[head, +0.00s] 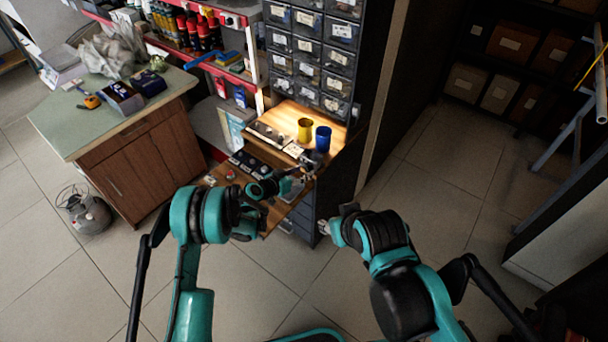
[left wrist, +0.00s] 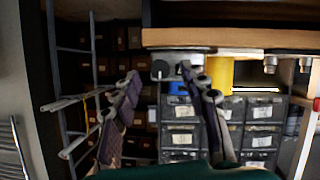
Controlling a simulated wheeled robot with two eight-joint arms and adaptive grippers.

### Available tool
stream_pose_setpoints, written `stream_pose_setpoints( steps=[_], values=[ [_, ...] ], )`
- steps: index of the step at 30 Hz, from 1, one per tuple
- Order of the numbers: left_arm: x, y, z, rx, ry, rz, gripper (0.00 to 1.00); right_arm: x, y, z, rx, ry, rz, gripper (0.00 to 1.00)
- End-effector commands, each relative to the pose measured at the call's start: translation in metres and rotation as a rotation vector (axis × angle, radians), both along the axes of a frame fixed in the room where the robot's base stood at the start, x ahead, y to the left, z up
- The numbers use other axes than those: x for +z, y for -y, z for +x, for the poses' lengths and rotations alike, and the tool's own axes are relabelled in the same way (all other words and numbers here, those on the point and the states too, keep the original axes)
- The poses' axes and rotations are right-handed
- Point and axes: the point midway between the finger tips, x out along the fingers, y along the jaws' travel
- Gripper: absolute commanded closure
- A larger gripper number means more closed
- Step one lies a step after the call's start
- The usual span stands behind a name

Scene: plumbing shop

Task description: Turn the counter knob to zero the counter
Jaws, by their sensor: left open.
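My left gripper (head: 283,183) is over the front right part of the wooden bench (head: 287,117). In the left wrist view, which looks upside down, its two fingers (left wrist: 160,72) are spread apart with nothing held. A small grey metal device (left wrist: 160,68) with a round dark spot shows between the fingertips, under a flat plate; it may be the counter with its knob. I cannot tell whether a finger touches it. In the head view a small dark device (head: 308,161) stands by the blue cup, partly hidden by my gripper. My right gripper (head: 338,217) hangs over the floor, away from the bench.
A yellow cup (head: 305,130) and a blue cup (head: 322,138) stand at the bench's right. Labelled drawers (head: 307,69) rise behind it. A green-topped cabinet (head: 110,115) stands left, with a gas canister (head: 88,213) on the floor.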

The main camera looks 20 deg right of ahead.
Motion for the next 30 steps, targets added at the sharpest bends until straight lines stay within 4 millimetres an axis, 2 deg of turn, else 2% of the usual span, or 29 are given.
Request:
stream_pose_setpoints(
  steps=[6,14,19,30],
  values=[
    [-0.007,0.014,0.009,0.000,0.000,0.000,0.56,-0.007,0.000,0.000,0.000,0.000,0.000,0.60],
    [-0.007,0.015,0.010,0.001,0.000,0.000,0.56,-0.007,0.000,0.000,0.000,0.000,0.000,0.60],
    [-0.007,0.015,0.010,0.001,0.000,0.000,1.00,-0.007,0.000,0.000,0.000,0.000,0.000,0.60],
    [-0.007,0.015,0.010,0.001,0.023,0.019,1.00,-0.007,0.000,0.000,0.000,0.000,0.000,0.60]
  ],
)
